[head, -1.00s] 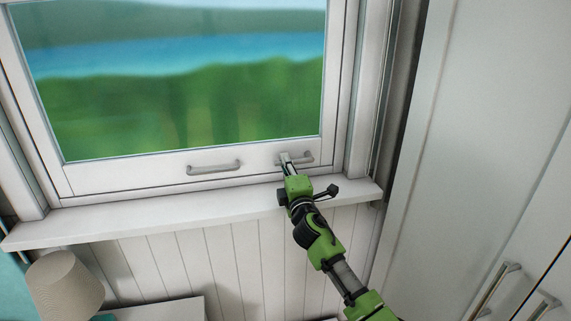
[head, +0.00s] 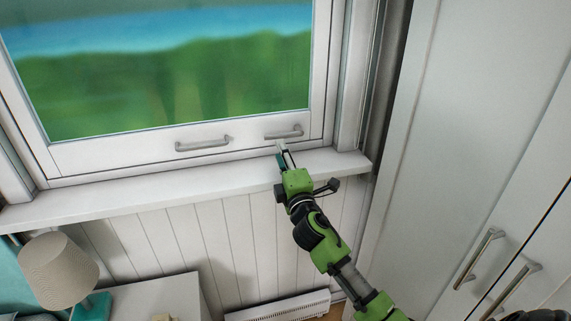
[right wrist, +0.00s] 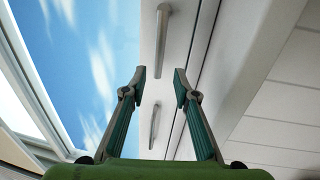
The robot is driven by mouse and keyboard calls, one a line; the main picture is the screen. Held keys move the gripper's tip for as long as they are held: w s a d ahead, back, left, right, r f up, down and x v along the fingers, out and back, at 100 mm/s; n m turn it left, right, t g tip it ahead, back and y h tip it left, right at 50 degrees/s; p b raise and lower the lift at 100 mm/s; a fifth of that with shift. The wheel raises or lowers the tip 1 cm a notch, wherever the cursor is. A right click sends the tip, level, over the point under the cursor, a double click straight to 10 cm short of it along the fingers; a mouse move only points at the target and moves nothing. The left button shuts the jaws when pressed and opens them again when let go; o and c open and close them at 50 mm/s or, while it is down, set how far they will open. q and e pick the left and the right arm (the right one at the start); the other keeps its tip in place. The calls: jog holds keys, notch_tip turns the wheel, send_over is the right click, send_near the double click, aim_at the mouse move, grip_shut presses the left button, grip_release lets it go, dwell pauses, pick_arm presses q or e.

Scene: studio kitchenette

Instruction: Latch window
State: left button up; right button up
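The window sash (head: 105,151) is white with a large glass pane, and its bottom rail sits low, close above the sill (head: 215,178). Two grey bar handles are on the rail, a left handle (head: 203,144) and a right handle (head: 284,132). My right gripper (head: 283,150) is just below the right handle, apart from it as far as I can see. In the right wrist view the right gripper (right wrist: 160,73) is open with nothing between its fingers, and both handles show beyond it. No separate latch can be made out. My left gripper is out of view.
A tall white cabinet (head: 450,130) with bar handles stands close on the right. A lamp (head: 60,270) and a white table (head: 160,300) are at the lower left. A white heater (head: 280,307) is low on the panelled wall.

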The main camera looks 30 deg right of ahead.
jog(key=v, duration=0.4)
jog(key=shift+s, duration=0.25)
